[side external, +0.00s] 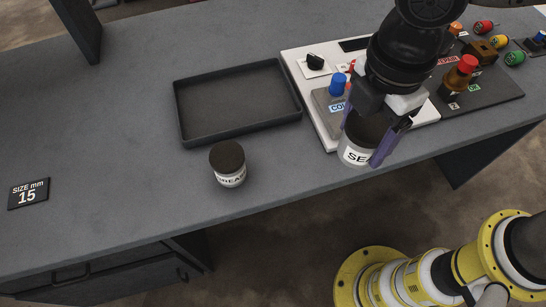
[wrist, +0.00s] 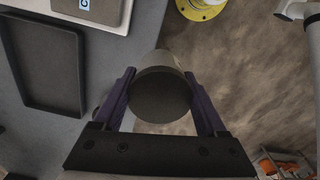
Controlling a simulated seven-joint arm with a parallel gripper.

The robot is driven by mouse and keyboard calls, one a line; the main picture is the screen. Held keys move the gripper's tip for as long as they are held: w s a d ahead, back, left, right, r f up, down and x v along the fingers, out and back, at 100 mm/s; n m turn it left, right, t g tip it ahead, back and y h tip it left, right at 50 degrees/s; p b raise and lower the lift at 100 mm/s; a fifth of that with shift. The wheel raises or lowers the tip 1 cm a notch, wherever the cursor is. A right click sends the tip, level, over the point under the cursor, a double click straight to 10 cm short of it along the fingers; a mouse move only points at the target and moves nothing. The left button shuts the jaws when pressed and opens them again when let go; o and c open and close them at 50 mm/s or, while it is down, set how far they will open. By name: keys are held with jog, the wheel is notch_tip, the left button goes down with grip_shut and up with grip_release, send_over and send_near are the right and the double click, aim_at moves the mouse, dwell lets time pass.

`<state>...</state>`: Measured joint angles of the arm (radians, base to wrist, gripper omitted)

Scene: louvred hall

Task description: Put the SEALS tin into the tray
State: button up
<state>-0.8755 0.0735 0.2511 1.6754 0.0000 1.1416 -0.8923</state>
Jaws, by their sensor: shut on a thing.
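The SEALS tin (side external: 354,153) has a white label showing "SE" and a dark lid. My gripper (side external: 372,142) is shut on it, with purple fingers on either side. The tin looks held up near the table's front edge. In the wrist view the dark lid of the tin (wrist: 160,95) sits between the two fingers of my gripper (wrist: 160,105), with floor showing beyond it. The empty dark tray (side external: 184,126) lies on the table to the left of the gripper. It also shows at the left in the wrist view (wrist: 77,75).
A GREASE tin (side external: 228,165) with a dark lid stands just in front of the tray. A white panel (side external: 318,125) with knobs and a blue button lies right of the tray. A SIZE mm 15 plate (side external: 29,193) lies at the far left. The table's left part is mostly clear.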

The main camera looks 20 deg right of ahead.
jog(key=w+a+f, duration=0.2)
jog(key=a, duration=0.1)
jog(key=w+a+f, duration=0.6)
jog(key=shift+a, duration=0.25)
jog(key=shift+w+a+f, duration=0.25)
jog(key=shift+a+f, duration=0.15)
jog(key=shift+f, duration=0.25)
jog(key=shift+w+a+f, duration=0.1)
jog(key=shift+a+f, duration=0.05)
jog(key=shift+f, duration=0.7)
jog(key=shift+w+a+f, duration=0.1)
jog(key=shift+f, duration=0.7)
jog(key=shift+f, duration=0.15)
jog(key=o, duration=1.5)
jog(key=shift+f, duration=0.1)
jog(key=r, duration=1.4)
jog(key=shift+s, duration=0.2)
